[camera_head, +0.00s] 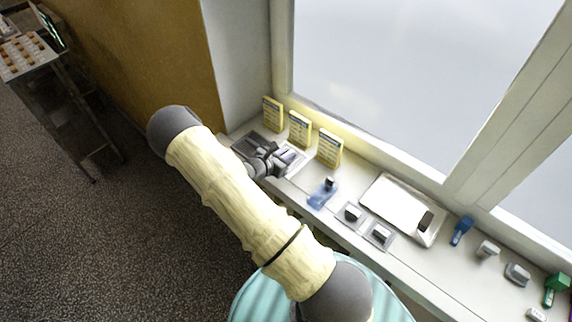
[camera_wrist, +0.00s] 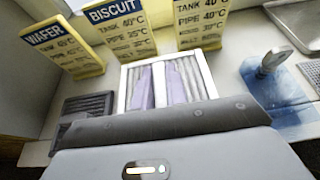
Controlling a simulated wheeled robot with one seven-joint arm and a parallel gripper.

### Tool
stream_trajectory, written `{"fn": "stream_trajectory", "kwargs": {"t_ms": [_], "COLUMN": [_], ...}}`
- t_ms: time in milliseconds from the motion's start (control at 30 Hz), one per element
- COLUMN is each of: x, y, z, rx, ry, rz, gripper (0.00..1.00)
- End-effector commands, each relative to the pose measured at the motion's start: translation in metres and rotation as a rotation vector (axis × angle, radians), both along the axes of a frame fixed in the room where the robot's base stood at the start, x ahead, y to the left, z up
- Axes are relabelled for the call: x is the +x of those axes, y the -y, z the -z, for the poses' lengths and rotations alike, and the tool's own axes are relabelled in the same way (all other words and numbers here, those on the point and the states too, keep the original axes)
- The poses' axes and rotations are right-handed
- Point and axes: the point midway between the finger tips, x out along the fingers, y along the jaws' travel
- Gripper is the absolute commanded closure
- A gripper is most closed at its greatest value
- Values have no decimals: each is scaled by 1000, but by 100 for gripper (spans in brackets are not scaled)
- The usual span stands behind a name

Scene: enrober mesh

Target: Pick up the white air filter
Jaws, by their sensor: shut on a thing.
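The white air filter (camera_wrist: 202,72) has a pale square frame with grey pleats; it is in the middle of the wrist view, below the yellow signs. In the head view part of it (camera_head: 293,157) shows beside my gripper (camera_head: 268,163), which hides the rest. In the wrist view my gripper (camera_wrist: 160,80) reaches over the filter with its two fingers close together, shut on it. The exact contact is hard to see. I cannot tell whether the filter is off the sill.
A dark grey filter (camera_wrist: 88,104) lies just left. Yellow signs (camera_head: 300,129) stand behind, close to the window. A blue item (camera_head: 322,194), small grey parts and a white tray (camera_head: 385,207) lie along the sill (camera_head: 340,172) to the right.

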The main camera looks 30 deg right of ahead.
Motion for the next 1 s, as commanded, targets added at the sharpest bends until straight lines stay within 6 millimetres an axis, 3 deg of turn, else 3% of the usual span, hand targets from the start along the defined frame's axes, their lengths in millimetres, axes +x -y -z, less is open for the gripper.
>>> {"fn": "stream_trajectory", "kwargs": {"t_ms": [300, 1000], "x": [0, 0], "y": [0, 0], "z": [-38, -44], "rx": [0, 0], "ry": [1, 0], "rz": [-1, -1], "gripper": [100, 100]}}
